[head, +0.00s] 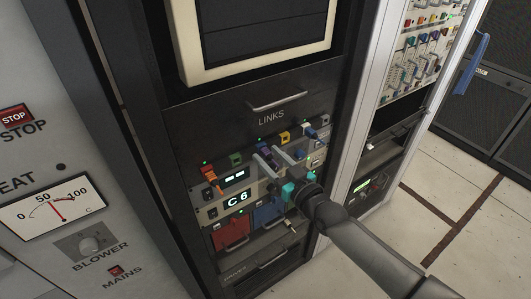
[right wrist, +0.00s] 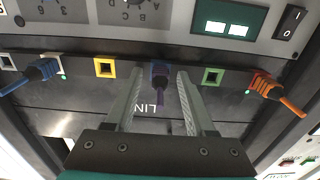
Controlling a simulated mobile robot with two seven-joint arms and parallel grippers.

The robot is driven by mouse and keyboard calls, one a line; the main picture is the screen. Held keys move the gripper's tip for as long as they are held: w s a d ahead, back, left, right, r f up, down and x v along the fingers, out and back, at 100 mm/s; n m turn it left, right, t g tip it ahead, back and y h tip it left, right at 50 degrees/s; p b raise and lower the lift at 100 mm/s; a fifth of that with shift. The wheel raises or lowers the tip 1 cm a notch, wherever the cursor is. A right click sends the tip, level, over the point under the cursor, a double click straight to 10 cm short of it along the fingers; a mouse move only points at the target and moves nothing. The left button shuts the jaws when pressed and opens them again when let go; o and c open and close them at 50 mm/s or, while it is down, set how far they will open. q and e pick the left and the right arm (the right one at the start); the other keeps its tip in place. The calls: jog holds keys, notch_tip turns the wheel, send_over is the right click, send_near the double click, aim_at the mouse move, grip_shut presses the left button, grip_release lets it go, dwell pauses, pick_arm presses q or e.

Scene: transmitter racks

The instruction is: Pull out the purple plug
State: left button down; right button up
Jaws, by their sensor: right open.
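The purple plug (right wrist: 160,78) sits in a socket in the link panel, with its short cord pointing toward my gripper in the right wrist view. My right gripper (right wrist: 158,88) is open, with one pale finger on each side of the plug. Gaps show between the plug and both fingers. In the head view my right gripper (head: 267,153) is at the row of sockets under the LINKS label, and the purple plug (head: 262,146) shows small between its fingers. My left gripper is not in view.
In the right wrist view, an empty yellow socket (right wrist: 104,67) and an empty green socket (right wrist: 212,76) flank the purple plug. Farther out are a blue plug (right wrist: 38,70) and an orange plug (right wrist: 268,86). A drawer handle (head: 278,101) is above the row in the head view.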

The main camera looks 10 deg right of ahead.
dwell(0.3)
jog(key=shift+c, duration=0.3)
grip_shut()
dwell(1.1)
jog(key=shift+s, duration=0.1)
jog(key=shift+p+v, duration=1.45)
jog(key=shift+v, duration=1.5)
